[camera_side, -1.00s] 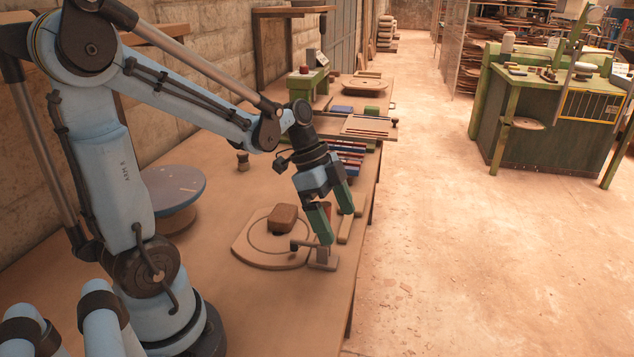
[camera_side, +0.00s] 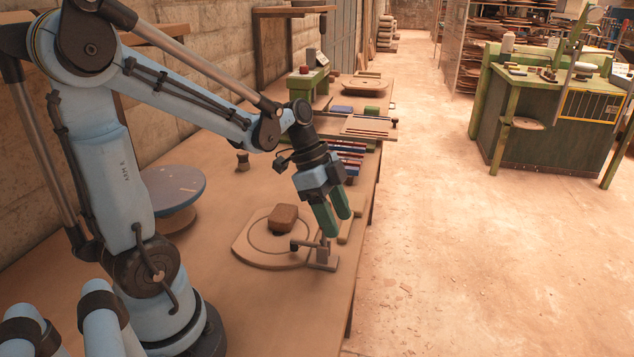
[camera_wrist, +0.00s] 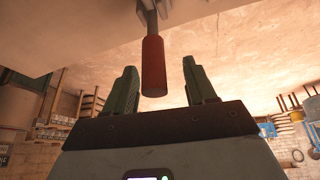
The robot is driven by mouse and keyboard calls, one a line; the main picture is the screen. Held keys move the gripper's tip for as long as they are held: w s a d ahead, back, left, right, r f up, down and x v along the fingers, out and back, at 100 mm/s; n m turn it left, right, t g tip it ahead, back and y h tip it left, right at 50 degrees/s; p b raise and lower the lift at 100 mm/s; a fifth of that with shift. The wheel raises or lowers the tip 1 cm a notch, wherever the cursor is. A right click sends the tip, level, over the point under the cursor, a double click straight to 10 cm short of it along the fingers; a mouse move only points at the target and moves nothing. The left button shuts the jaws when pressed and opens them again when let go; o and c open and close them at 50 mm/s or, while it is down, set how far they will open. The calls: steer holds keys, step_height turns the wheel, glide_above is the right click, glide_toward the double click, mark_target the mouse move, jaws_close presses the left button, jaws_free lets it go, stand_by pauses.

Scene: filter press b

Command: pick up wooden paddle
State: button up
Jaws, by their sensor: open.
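My gripper (camera_side: 337,222) points down over the right edge of the bench, its two green fingers apart with nothing visibly held. In the wrist view the fingers (camera_wrist: 160,85) stand either side of a red cylindrical handle (camera_wrist: 153,65) on a grey metal shank, with gaps on both sides. Pale wooden strips (camera_side: 343,238) lie beside and partly behind the fingers at the bench edge. I cannot tell for certain which piece is the wooden paddle; the fingers hide part of this area.
A round-grooved wooden board (camera_side: 262,258) with a brown block (camera_side: 283,217) lies left of the gripper. A small metal bracket (camera_side: 321,262) stands just below the fingertips. A blue-grey round disc (camera_side: 175,188) is farther left. The front of the bench (camera_side: 270,315) is clear.

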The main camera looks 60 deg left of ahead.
step_height(320, 180, up, 8)
steer(key=f, duration=0.1)
steer(key=n+g+y, duration=0.2)
steer(key=n+y, duration=0.2)
steer(key=n, duration=1.6)
glide_above(346, 223)
step_height(346, 223, down, 17)
steer(key=shift+c, duration=0.3)
jaws_close()
